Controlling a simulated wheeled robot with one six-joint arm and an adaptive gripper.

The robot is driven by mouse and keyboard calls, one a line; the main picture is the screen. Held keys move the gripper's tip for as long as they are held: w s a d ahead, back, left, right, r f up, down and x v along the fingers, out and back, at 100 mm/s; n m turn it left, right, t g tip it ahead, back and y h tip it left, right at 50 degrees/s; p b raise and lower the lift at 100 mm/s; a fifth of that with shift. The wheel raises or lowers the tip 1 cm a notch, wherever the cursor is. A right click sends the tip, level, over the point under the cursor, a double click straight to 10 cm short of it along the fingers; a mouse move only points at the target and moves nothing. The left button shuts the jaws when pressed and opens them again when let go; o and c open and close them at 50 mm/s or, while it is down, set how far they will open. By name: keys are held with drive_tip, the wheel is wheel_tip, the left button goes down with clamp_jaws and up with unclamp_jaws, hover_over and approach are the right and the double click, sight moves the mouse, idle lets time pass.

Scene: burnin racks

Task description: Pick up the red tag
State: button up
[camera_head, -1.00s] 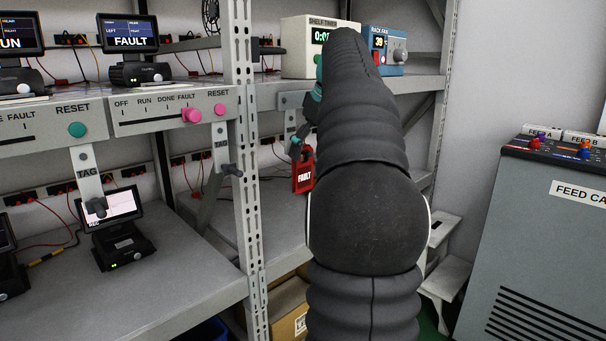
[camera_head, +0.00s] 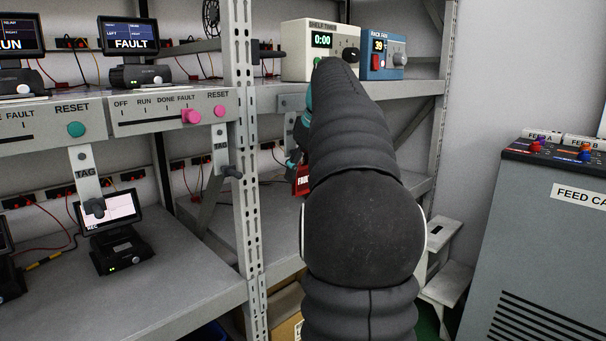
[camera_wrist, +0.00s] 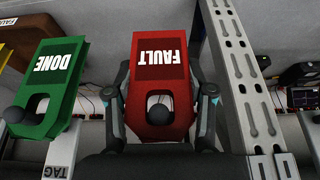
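The red tag (camera_wrist: 160,72), marked FAULT, is between the two fingers of my gripper (camera_wrist: 160,100) in the wrist view. The fingers lie against its left and right edges, and I see no clear gap. A dark round peg end (camera_wrist: 160,109) shows in the tag's hole; whether the tag bears on it I cannot tell. In the head view my gripper (camera_head: 299,158) is partly hidden by my arm, with the red tag (camera_head: 302,182) just below it, partly covered and tilted.
A green DONE tag (camera_wrist: 53,82) hangs close left of my gripper, with a dark peg beside it. A perforated rack post (camera_wrist: 238,85) stands close on the right. A shelf timer (camera_head: 308,62) and a blue rack fan box (camera_head: 368,67) stand on the shelf above.

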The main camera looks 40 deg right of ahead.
idle(0.3)
drive_tip(key=shift+r, duration=0.65)
drive_tip(key=shift+s+r, duration=0.1)
drive_tip(key=shift+s, duration=0.2)
drive_tip(key=s, duration=0.5)
drive_tip(key=s+d, duration=0.1)
drive_tip(key=s, duration=0.5)
drive_tip(key=s+b, duration=0.1)
drive_tip(key=s, duration=0.5)
drive_tip(key=shift+s+d+r, duration=0.2)
drive_tip(key=shift+r, duration=0.1)
drive_tip(key=shift+r+p, duration=0.25)
drive_tip(key=shift+p, duration=0.1)
drive_tip(key=shift+s+d, duration=0.15)
drive_tip(key=shift+s, duration=1.75)
drive_tip(key=shift+s+d, duration=0.15)
drive_tip(key=shift+s, duration=1.7)
